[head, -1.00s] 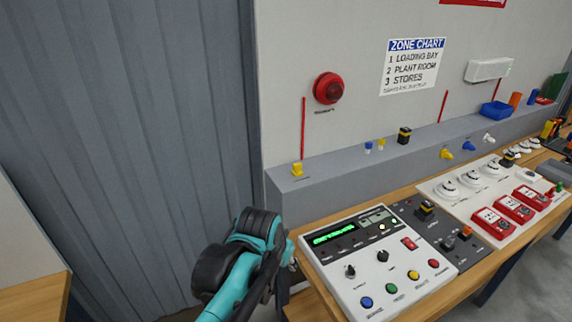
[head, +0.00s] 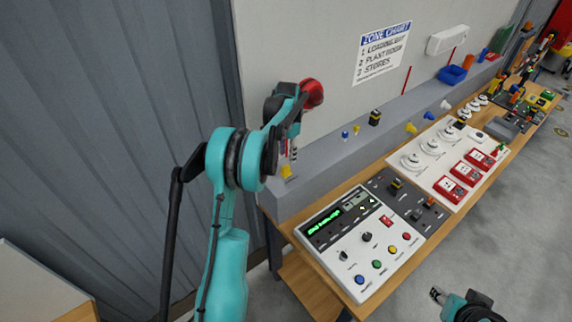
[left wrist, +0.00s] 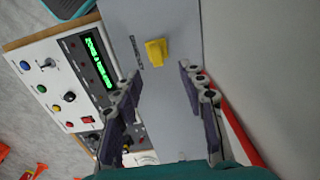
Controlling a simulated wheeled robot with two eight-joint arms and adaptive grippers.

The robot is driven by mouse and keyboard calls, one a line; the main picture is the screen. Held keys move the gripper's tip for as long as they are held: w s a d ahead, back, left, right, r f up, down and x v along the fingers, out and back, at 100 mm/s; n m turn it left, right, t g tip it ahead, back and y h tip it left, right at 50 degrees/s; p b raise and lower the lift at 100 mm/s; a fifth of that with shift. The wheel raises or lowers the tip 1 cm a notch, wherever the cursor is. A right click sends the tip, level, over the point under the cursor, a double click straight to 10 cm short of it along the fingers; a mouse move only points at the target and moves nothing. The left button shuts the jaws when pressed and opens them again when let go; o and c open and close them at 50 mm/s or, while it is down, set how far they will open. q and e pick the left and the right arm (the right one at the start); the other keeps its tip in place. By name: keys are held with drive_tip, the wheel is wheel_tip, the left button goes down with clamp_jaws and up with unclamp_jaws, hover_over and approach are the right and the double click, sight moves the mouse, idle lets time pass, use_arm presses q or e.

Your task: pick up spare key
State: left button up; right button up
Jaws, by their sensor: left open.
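A small yellow piece (head: 287,171), which I take to be the spare key, stands on the grey ledge (head: 330,160) against the wall. In the left wrist view the yellow piece (left wrist: 156,51) sits beside a small dark label too blurred to read. My left gripper (head: 289,150) is just above it in the head view, pointing down. In the left wrist view the left gripper (left wrist: 161,70) is open and empty, its fingers on either side of the line to the piece and apart from it. My right gripper (head: 437,295) is low at the right, over the floor.
A white control panel (head: 330,262) with a green display and coloured buttons lies on the wooden bench below the ledge. A red sounder (head: 313,92) is on the wall behind my left gripper. Blue and yellow pieces and a black-yellow block (head: 374,118) stand farther along the ledge.

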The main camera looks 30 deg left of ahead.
sight(287, 166)
use_arm(q)
wheel_tip(287, 166, down, 7)
drive_tip(key=shift+s+r, duration=0.1)
drive_tip(key=shift+s, duration=0.05)
drive_tip(key=shift+d, duration=0.1)
drive_tip(key=c, duration=0.9)
